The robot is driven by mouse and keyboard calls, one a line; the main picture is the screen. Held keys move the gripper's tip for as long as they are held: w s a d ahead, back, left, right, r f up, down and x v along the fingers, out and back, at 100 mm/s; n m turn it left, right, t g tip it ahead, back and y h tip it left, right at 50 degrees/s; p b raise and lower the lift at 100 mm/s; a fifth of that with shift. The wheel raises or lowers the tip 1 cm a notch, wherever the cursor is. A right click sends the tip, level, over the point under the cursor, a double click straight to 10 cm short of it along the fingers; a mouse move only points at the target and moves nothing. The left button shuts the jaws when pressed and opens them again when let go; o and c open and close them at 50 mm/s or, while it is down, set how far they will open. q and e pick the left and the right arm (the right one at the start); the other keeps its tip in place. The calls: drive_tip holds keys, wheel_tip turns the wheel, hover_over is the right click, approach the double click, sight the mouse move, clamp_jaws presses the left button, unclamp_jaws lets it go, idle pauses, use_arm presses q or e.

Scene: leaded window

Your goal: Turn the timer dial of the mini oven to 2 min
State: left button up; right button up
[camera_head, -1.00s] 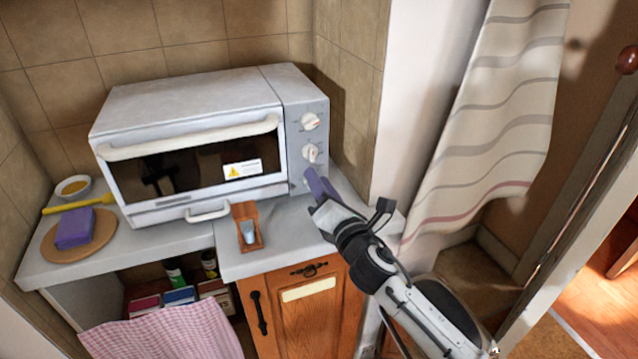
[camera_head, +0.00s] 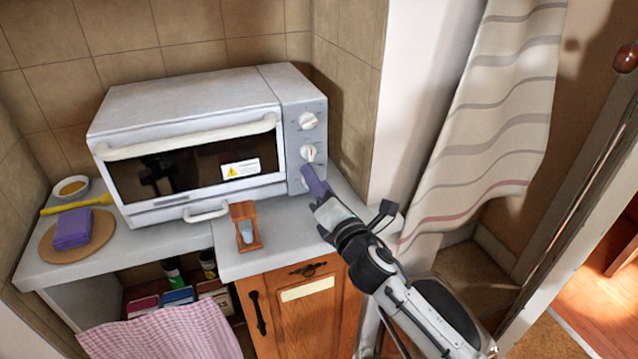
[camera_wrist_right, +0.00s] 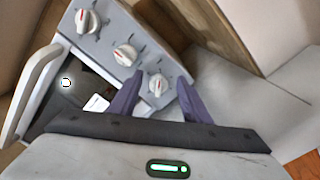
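The white mini oven (camera_head: 195,88) stands on the counter with a column of three white dials on its right panel. The top dial (camera_head: 308,120) and middle dial (camera_head: 308,153) are clear in the head view. The bottom dial is mostly hidden there behind my right gripper (camera_head: 313,182). In the right wrist view the bottom dial (camera_wrist_right: 157,85), with a red mark, shows between the purple fingertips of my right gripper (camera_wrist_right: 156,92). The fingers are apart on either side of it; I cannot tell whether they touch it. The dial labels are too small to read. My left gripper is not in view.
An hourglass-like wooden stand (camera_head: 246,226) sits on the counter in front of the oven. A purple sponge (camera_head: 73,229) on a round board, a yellow utensil and a small bowl (camera_head: 71,188) are at the left. A striped curtain (camera_head: 490,120) hangs at the right.

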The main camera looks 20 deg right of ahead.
drive_tip(key=s, duration=0.9)
drive_tip(key=shift+d+f+b, duration=0.1)
drive_tip(key=shift+d+b, duration=0.05)
drive_tip(key=shift+b, duration=0.25)
drive_tip(key=shift+s, duration=0.65)
